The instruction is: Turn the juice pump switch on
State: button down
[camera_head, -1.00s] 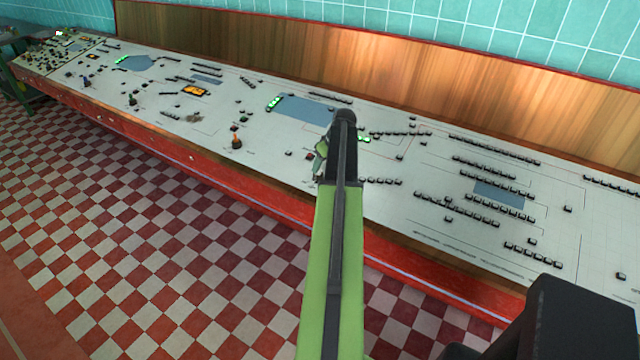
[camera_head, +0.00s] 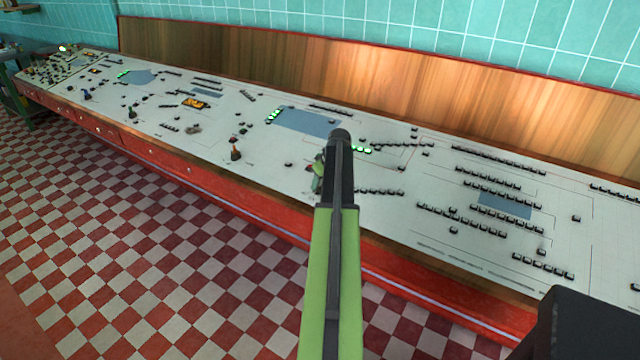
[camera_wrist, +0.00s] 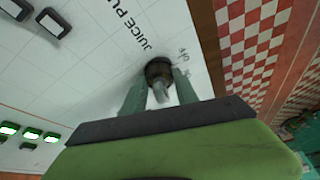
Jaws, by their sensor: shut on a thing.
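The juice pump switch (camera_wrist: 160,70) is a dark round base with a grey lever, in the upper middle of the wrist view. Printed letters "JUICE PU" lie beside it on the white panel, the rest hidden. My gripper (camera_wrist: 158,90) has a green finger on each side of the lever and is shut on it. In the head view, my gripper (camera_head: 318,178) is at the front part of the console, and my arm hides the switch there.
The long white console (camera_head: 400,215) carries many black buttons, blue screens (camera_head: 305,122) and lit green lamps (camera_head: 362,150). A brown-and-dark knob (camera_head: 235,150) stands to the left. A wooden backboard (camera_head: 400,90) rises behind. The checkered floor (camera_head: 150,220) in front is clear.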

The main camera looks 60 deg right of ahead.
jog(key=shift+m+h, duration=0.3)
jog(key=shift+m, duration=0.3)
jog(key=shift+a+m+g+h, duration=0.1)
jog(key=shift+m+g+h, duration=0.15)
jog(key=shift+m, duration=0.7)
jog(key=shift+a+m+g+h, duration=0.15)
jog(key=shift+m+h, duration=0.1)
jog(key=shift+m, duration=0.7)
jog(key=shift+w+m+g+h, duration=0.2)
jog(key=shift+m+g+h, duration=0.3)
jog(key=shift+m, duration=1.6)
jog(key=c, duration=0.9)
grip_release()
